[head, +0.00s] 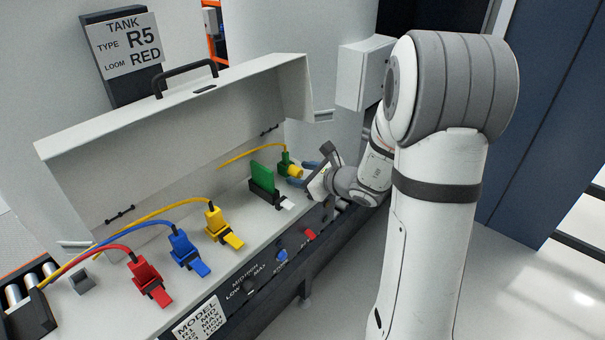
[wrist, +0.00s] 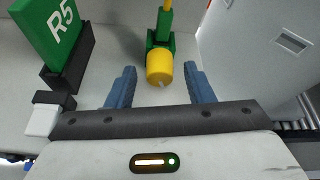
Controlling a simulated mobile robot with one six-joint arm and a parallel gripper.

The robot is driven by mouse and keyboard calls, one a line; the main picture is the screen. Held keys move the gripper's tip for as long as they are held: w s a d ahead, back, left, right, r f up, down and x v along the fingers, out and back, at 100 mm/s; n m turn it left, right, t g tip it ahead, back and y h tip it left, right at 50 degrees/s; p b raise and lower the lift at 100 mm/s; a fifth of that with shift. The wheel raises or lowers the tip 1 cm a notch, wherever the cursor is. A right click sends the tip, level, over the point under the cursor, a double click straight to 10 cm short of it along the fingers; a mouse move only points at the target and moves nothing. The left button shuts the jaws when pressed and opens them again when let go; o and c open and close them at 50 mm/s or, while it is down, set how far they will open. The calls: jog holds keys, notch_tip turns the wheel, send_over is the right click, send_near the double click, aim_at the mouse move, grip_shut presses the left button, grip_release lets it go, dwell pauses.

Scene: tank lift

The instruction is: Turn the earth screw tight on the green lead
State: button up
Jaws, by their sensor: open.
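The earth screw is a yellow round knob (wrist: 160,66) at the base of the green lead end (wrist: 163,24) in the wrist view. In the head view the yellow knob (head: 295,171) sits on the panel at the far right end, with the green connector (head: 286,158) behind it and a yellow cable running left. My gripper (wrist: 160,88) is open, its two blue fingers on either side of the knob and apart from it, the knob slightly ahead of the fingertips. In the head view my gripper (head: 304,174) reaches in from the right and partly hides the area.
A green R5 card (wrist: 50,28) stands in a black holder close left of the gripper, with a white block (wrist: 43,118) beside it. Yellow, blue and red plugs (head: 148,275) line the panel's left. The raised lid (head: 180,120) stands behind; a grey box (head: 362,72) is at right.

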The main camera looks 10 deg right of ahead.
jog(key=c, duration=1)
jog(key=shift+r+m+y+p, duration=0.25)
jog(key=shift+m+p, duration=0.25)
jog(key=shift+p, duration=0.25)
jog(key=shift+w+d+f+m+g+y+p, duration=0.1)
jog(key=shift+f+m+g+y+p, duration=0.15)
jog(key=shift+m+g+y+p, duration=0.55)
jog(key=o, duration=1)
jog(key=b+v, duration=0.1)
jog(key=v, duration=0.6)
jog(key=shift+s, duration=0.35)
jog(key=shift+d+r, duration=0.1)
jog(key=shift+d, duration=0.1)
